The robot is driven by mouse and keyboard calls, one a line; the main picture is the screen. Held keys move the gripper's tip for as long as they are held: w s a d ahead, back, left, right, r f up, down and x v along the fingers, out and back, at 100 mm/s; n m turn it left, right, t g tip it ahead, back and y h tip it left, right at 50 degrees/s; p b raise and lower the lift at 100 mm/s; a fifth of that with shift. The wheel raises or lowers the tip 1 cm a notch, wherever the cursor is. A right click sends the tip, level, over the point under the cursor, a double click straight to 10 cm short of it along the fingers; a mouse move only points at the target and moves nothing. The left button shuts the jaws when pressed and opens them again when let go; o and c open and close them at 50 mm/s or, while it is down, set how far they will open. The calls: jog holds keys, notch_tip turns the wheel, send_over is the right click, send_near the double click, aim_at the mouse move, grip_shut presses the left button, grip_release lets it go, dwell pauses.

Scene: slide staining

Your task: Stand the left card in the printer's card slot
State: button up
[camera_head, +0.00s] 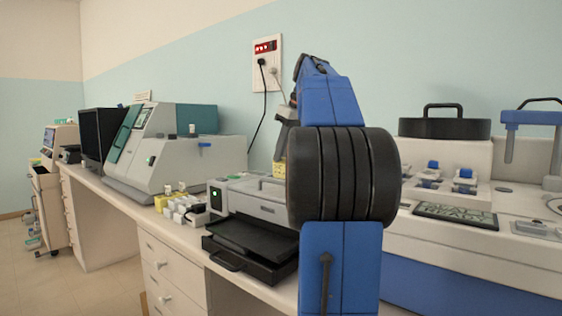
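A low grey-white machine with a green light, which looks like the printer (262,208), stands on the bench left of my arm. Its right side is hidden behind my arm. Small yellow pieces (279,170) show above its top, beside my arm; I cannot tell whether they are cards. No card slot can be made out, and I cannot pick out the left card. A grey part that seems to be my gripper (284,132) shows at the left edge of my blue arm, above the yellow pieces. Its fingers are too small and covered to read.
A black tray (240,262) juts out at the bench's front edge. Small white and yellow boxes (180,208) stand left of the printer, before a large grey-and-teal machine (160,160). A white staining machine (470,215) fills the right. A wall socket (266,62) with cables is behind.

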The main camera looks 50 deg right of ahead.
jog(key=v, duration=0.8)
jog(key=shift+r, duration=0.35)
jog(key=shift+s+a, duration=0.1)
jog(key=shift+s, duration=0.1)
